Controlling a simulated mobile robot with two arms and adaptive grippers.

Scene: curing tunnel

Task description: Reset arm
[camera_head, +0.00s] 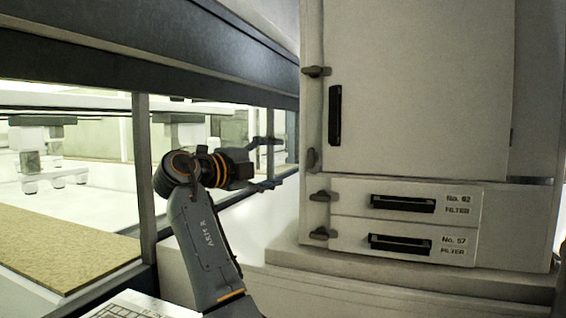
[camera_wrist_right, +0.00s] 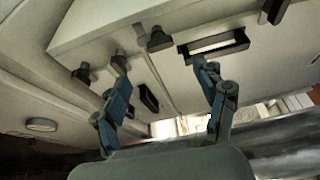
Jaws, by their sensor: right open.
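My right arm rises from the bottom middle of the head view. Its gripper (camera_head: 272,164) points right, toward the pale cabinet, with its fingers apart and nothing between them. In the right wrist view the two blue-grey fingers of this gripper (camera_wrist_right: 162,95) are spread wide, with the cabinet's drawer fronts beyond them. I cannot tell from these views how near the fingertips are to the cabinet. My left gripper shows in neither view.
The tall cabinet (camera_head: 420,80) has a closed door with a dark handle (camera_head: 335,115). Below are closed filter drawers, No. 62 (camera_head: 350,202) and No. 57 (camera_head: 350,236), with latches at their left. Dark-framed windows stand at left, with a tan board (camera_head: 60,245) behind them.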

